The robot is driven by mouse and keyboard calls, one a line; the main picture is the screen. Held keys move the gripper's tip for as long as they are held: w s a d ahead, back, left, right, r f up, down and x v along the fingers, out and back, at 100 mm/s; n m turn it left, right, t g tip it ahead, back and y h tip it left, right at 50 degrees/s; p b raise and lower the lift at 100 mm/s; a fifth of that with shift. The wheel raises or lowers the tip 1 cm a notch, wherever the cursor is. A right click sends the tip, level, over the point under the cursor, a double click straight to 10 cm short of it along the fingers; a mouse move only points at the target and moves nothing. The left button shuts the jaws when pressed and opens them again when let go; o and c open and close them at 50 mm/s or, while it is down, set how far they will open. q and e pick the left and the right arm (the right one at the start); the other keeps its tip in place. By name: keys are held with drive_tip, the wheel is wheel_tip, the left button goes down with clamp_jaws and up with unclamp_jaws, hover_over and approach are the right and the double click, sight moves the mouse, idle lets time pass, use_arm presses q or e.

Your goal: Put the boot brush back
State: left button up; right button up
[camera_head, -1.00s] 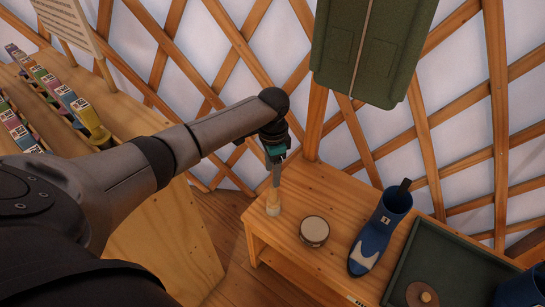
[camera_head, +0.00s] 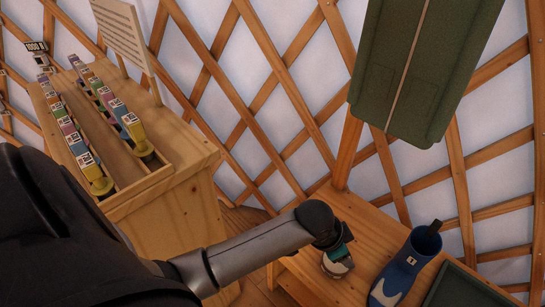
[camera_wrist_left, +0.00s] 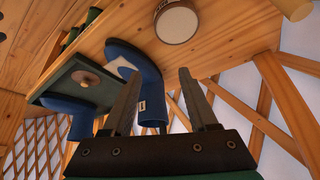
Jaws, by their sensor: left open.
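No object is clear enough to name as the boot brush. A pale wooden cylinder-like piece (camera_wrist_left: 296,8) shows cut off at the top right of the left wrist view. A round brown piece with a knob (camera_wrist_left: 86,78) lies on the dark green tray (camera_wrist_left: 62,92). My left gripper (camera_wrist_left: 158,74) is open and empty, with a blue boot (camera_wrist_left: 150,100) showing beyond its fingers. In the head view, the left gripper (camera_head: 338,254) is above the wooden bench (camera_head: 375,235), over a round pale-topped tin (camera_head: 337,266); its fingertips are hidden there.
The blue boot (camera_head: 406,268) stands right of the gripper. A green panel (camera_head: 420,70) hangs above the bench by the lattice wall. A wooden stand with colourful labelled items (camera_head: 120,110) is at left.

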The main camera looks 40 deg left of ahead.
use_arm(q)
drive_tip(key=s+a+f+n+g+y, duration=0.1)
drive_tip(key=s+a+f+n, duration=0.1)
drive_tip(key=s+f, duration=0.6)
drive_tip(key=s+a+f+n+g+y, duration=0.1)
drive_tip(key=s+a+f+n, duration=0.1)
drive_tip(key=s+f, duration=0.6)
drive_tip(key=s+a, duration=0.1)
drive_tip(key=s, duration=0.2)
drive_tip(key=shift+s+f+n+y, duration=0.25)
drive_tip(key=shift+f+n+y, duration=0.05)
drive_tip(key=shift+d, duration=0.15)
